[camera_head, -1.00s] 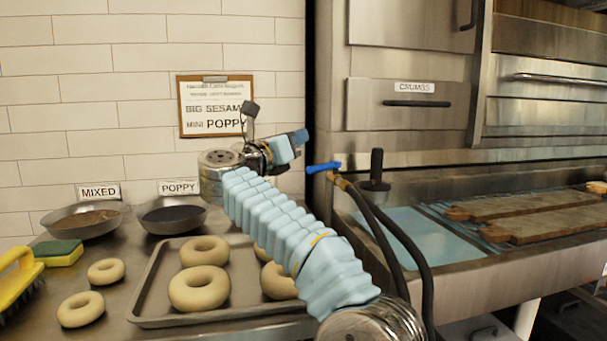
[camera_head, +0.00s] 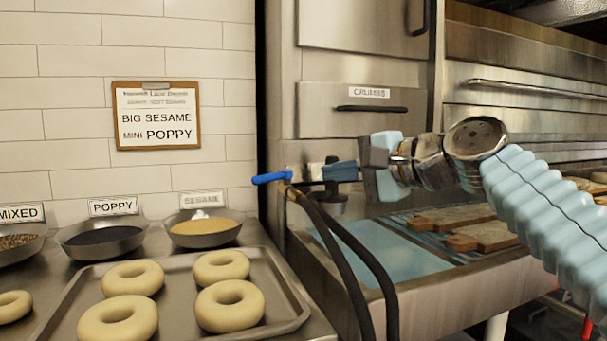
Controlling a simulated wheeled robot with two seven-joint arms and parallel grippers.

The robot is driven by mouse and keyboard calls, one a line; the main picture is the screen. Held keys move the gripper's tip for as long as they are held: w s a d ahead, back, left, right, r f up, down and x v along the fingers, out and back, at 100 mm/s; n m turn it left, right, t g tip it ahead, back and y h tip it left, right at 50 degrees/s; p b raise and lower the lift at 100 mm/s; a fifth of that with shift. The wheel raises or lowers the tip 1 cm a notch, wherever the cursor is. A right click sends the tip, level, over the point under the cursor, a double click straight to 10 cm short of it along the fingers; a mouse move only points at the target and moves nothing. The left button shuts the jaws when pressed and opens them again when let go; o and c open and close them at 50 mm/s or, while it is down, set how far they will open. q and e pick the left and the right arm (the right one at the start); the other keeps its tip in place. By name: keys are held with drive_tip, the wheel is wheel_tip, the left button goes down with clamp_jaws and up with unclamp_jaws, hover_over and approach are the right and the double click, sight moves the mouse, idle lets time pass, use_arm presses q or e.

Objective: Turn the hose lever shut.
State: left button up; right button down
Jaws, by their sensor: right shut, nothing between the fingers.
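The blue hose lever (camera_head: 270,178) sticks out to the left from the brass valve (camera_head: 286,189) at the top of the dark hose. It shows at the centre of the head view, roughly level. My right gripper (camera_head: 338,172) comes in from the right and points left. Its blue-tipped fingers are shut and empty, a short way to the right of the valve. I cannot tell whether the fingertips touch the valve or only overlap it in the picture. My left gripper is not in view.
Dark hoses (camera_head: 348,250) hang down in front of the steel counter. A black-handled tool (camera_head: 331,203) stands behind my fingers. A tray (camera_head: 75,287) of bagels and bowls of toppings sit at the left. Wooden boards (camera_head: 485,236) lie at the right.

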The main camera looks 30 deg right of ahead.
sight(270, 177)
drive_tip(key=p+x, duration=0.1)
drive_tip(key=x, duration=1.2)
drive_tip(key=shift+a+r, duration=0.1)
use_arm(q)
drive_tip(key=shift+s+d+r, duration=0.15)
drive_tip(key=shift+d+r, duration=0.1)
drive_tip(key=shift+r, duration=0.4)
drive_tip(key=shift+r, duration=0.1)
use_arm(e)
drive_tip(key=shift+w, duration=0.1)
